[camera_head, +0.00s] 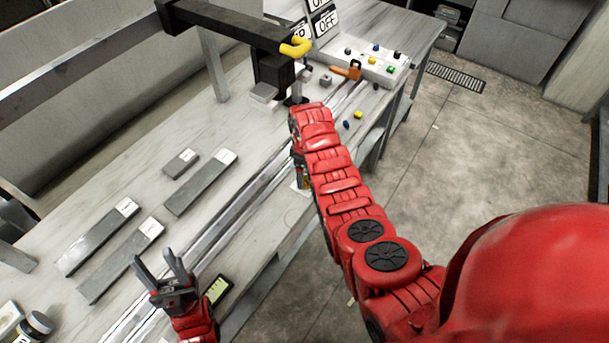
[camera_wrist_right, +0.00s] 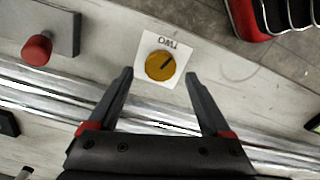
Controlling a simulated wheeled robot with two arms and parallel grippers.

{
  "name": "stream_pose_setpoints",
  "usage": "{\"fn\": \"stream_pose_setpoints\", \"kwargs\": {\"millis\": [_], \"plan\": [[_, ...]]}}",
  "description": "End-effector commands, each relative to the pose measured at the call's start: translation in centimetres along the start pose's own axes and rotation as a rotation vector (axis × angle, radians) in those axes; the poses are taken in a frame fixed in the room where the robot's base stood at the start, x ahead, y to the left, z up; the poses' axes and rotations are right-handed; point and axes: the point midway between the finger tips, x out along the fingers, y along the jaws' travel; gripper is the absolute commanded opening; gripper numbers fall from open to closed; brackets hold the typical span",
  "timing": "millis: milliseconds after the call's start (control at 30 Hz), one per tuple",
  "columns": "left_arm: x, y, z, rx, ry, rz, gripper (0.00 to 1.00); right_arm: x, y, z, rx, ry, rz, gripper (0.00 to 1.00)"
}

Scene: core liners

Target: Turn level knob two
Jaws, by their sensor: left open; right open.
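Level knob two is a round yellow knob (camera_wrist_right: 159,66) with a dark pointer line, on a white plate marked TWO (camera_wrist_right: 178,44) that appears upside down in the right wrist view. My right gripper (camera_wrist_right: 159,74) is open and empty. Its fingertips lie to either side of the knob in that view; I cannot tell the gap in height. In the head view my right arm largely hides this gripper and the knob. My left gripper (camera_head: 155,257) is open and empty over the near part of the bench, far from the knob.
A red knob (camera_wrist_right: 37,50) on a grey block is left of the plate. Metal rails (camera_wrist_right: 60,98) run along the bench. Grey bars (camera_head: 100,236) lie on the bench's left. A black post with a yellow-handled arm (camera_head: 296,46) and a button panel (camera_head: 365,62) stand farther back.

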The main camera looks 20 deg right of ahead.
Motion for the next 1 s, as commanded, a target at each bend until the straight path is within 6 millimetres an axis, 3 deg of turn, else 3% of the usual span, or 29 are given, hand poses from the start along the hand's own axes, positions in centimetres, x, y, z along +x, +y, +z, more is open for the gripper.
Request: {"fn": "stream_pose_setpoints", "kwargs": {"millis": [300,733,767,1000], "plan": [[0.0,0.0,0.0,0.000,0.000,0.000,0.50,2.3,0.1,-0.1,0.003,0.002,0.001,0.83],[0.0,0.0,0.0,0.000,0.000,0.000,0.50,2.9,0.0,0.0,0.001,0.000,-0.001,0.83],[-0.1,0.0,0.0,0.000,0.000,0.000,0.50,2.9,0.0,0.0,0.001,0.000,0.000,0.81],[0.0,0.0,0.0,0.000,0.000,0.000,0.50,2.9,0.1,0.0,0.001,0.000,0.000,0.38]]}}
